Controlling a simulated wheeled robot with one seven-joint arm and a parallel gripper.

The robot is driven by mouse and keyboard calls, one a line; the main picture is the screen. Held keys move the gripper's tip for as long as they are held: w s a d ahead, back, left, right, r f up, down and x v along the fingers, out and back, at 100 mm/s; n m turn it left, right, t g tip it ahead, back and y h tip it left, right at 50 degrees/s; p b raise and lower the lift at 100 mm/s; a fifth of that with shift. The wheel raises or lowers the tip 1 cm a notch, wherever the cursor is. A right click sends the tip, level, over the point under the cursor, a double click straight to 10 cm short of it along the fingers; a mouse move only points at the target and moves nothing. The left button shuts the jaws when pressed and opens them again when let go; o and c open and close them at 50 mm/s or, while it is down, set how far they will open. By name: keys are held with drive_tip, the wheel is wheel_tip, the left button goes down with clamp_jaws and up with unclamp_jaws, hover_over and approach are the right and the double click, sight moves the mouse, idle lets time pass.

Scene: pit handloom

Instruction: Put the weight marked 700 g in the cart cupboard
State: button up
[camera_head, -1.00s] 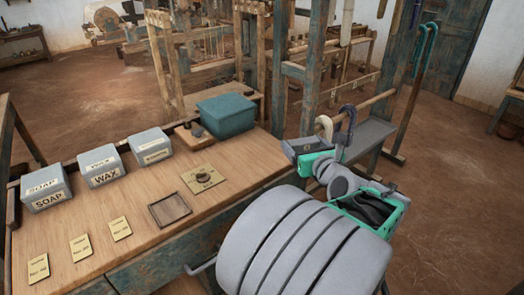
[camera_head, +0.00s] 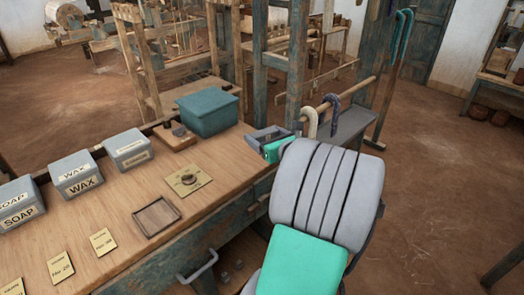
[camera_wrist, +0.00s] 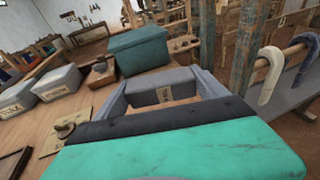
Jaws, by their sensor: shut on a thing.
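My gripper (camera_head: 268,137) is at the right end of the worktable, near table height. It also shows in the wrist view (camera_wrist: 162,92), shut on a grey block (camera_wrist: 158,88) between its two grey fingers. The block has a small tan label whose marking is too small to read, so I cannot tell whether it says 700 g. Below the tabletop, in the head view, is an open compartment (camera_head: 238,250) with a metal handle (camera_head: 199,268) beside it and several small grey things inside. I cannot tell for sure that it is the cart cupboard. My arm covers its right side.
On the tabletop (camera_head: 110,200) stand a teal box (camera_head: 208,111), a WAX box (camera_head: 75,175), a SOAP box (camera_head: 18,203), a shallow wooden tray (camera_head: 156,215) and a brass plate (camera_head: 187,180) with a dark knob.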

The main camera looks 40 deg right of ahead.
sight(261, 140)
drive_tip(key=w+f, duration=0.1)
drive_tip(key=w+d+f, duration=0.1)
drive_tip(key=f, duration=0.1)
drive_tip(key=w+f, duration=0.1)
drive_tip(key=shift+d+f+b, duration=0.15)
drive_tip(key=shift+d+b, duration=0.15)
drive_tip(key=shift+b, duration=0.1)
wheel_tip(261, 140, down, 3)
drive_tip(key=shift+w+d+f+b, duration=0.15)
drive_tip(key=shift+f+b, duration=0.05)
drive_tip(key=shift+b, duration=0.35)
drive_tip(key=shift+r, duration=0.1)
drive_tip(key=o, duration=1.6)
drive_tip(key=shift+f, duration=0.3)
drive_tip(key=o, duration=0.4)
